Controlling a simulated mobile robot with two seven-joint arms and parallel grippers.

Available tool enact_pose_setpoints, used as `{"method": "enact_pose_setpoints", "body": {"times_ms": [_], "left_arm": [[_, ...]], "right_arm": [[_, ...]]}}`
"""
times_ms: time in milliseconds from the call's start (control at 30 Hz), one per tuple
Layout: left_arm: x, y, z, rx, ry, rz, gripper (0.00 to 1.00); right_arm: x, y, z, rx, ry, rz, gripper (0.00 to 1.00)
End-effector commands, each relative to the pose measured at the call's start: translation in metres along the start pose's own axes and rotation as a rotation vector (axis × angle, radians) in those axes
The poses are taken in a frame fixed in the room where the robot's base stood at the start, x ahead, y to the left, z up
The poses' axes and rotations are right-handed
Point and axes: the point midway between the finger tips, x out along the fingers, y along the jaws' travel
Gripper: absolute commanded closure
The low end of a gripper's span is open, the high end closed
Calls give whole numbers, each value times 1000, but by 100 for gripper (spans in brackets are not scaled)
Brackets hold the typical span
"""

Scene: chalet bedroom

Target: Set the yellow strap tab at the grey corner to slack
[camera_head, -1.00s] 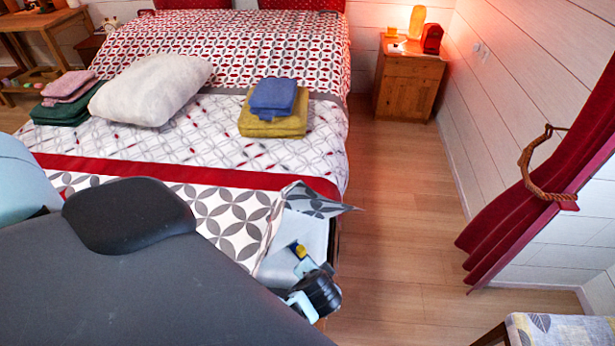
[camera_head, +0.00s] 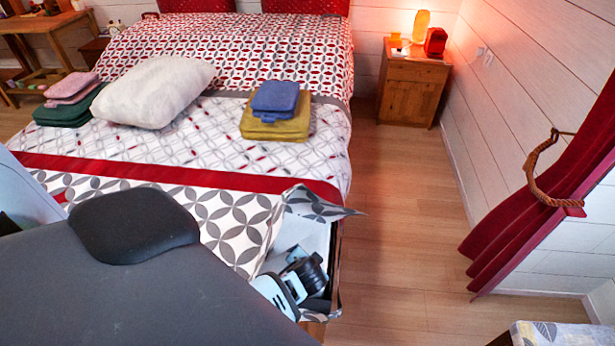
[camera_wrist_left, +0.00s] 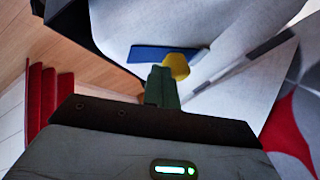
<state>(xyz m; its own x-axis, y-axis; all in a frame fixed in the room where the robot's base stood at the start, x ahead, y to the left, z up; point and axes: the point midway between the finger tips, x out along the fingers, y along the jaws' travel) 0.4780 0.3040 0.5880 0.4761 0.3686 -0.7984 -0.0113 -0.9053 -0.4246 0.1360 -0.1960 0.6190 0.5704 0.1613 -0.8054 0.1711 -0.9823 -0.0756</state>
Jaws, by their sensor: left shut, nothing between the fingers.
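The yellow strap tab (camera_wrist_left: 176,66) shows in the left wrist view at the end of a dark blue strap (camera_wrist_left: 148,53), against a pale grey-white surface (camera_wrist_left: 225,95). In the head view this is the bed's near right corner (camera_head: 318,238), where the patterned cover is folded back; the tab is hidden there. My left gripper (camera_head: 296,262) is at that corner. In the left wrist view its shut, empty fingers (camera_wrist_left: 162,85) have their tips right beside the tab. I cannot tell whether they touch it. My right gripper is not in view.
The folded cover flap (camera_head: 318,205) hangs just above the gripper. Folded blue and mustard towels (camera_head: 275,128) and a white pillow (camera_head: 155,90) lie on the bed. Clear wooden floor (camera_head: 395,220) runs along the bed's right side, up to a red curtain (camera_head: 520,225).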

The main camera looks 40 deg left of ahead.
Motion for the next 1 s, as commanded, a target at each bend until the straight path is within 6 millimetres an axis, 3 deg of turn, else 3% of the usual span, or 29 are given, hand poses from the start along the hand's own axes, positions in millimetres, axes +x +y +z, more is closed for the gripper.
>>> {"method": "enact_pose_setpoints", "body": {"times_ms": [167,400,1000], "left_arm": [[2,-3,0,0,-1,-1,100],[14,-28,0,0,-2,-2,100],[14,-30,1,1,-1,-5,100]], "right_arm": [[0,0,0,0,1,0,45],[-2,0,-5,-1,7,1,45],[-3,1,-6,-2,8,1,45]]}}
